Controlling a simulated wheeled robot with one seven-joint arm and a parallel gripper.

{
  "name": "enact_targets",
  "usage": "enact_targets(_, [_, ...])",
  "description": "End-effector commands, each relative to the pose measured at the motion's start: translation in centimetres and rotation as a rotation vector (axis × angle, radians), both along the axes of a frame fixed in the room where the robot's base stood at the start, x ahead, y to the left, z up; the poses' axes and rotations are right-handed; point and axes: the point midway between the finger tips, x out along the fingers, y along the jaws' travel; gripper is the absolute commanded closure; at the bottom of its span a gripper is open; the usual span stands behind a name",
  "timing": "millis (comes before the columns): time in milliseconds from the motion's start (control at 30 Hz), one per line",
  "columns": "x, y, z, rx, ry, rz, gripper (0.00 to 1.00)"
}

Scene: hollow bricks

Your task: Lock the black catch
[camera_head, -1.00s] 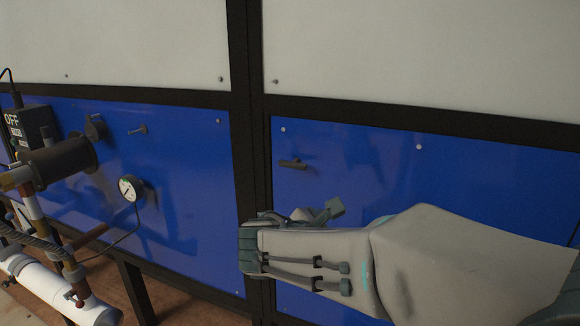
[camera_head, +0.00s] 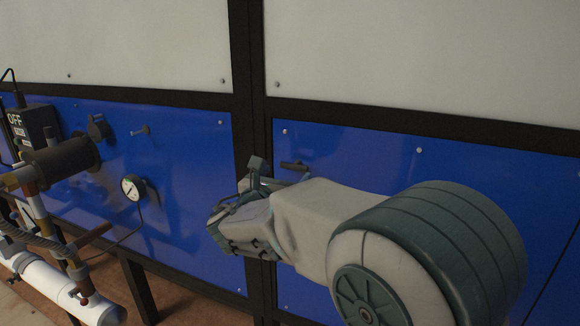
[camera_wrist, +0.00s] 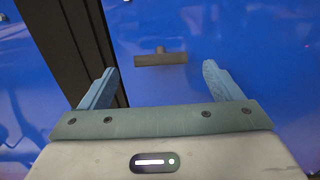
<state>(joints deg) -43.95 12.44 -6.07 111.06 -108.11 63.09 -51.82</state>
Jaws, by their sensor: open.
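The black catch (camera_head: 293,166) is a small dark bar on a short stem, on the blue panel right of the black post. In the head view it shows just above my wrist, its bar close to level. In the wrist view the catch (camera_wrist: 161,59) lies level, a little beyond the fingertips and about midway between them. My gripper (camera_wrist: 160,80) is open, with nothing between its two blue-grey fingers. In the head view my gripper (camera_head: 262,178) is in front of the post, beside and below the catch. It looks apart from the catch; part of its far finger is hidden.
The black post (camera_head: 258,130) separates the two blue panels. On the left panel are a dark knob (camera_head: 97,127), a small fitting (camera_head: 140,131) and a pressure gauge (camera_head: 132,187). Pipework and an OFF box (camera_head: 36,122) stand at far left. The panel around the catch is flat.

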Motion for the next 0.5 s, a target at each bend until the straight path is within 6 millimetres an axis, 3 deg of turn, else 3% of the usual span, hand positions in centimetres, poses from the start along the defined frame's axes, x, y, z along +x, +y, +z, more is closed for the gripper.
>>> enact_targets(200, [3.0,-1.1,0.1,0.000,0.000,-0.001,0.15])
enact_targets(500, [3.9,-1.5,-0.1,0.001,0.002,0.000,0.15])
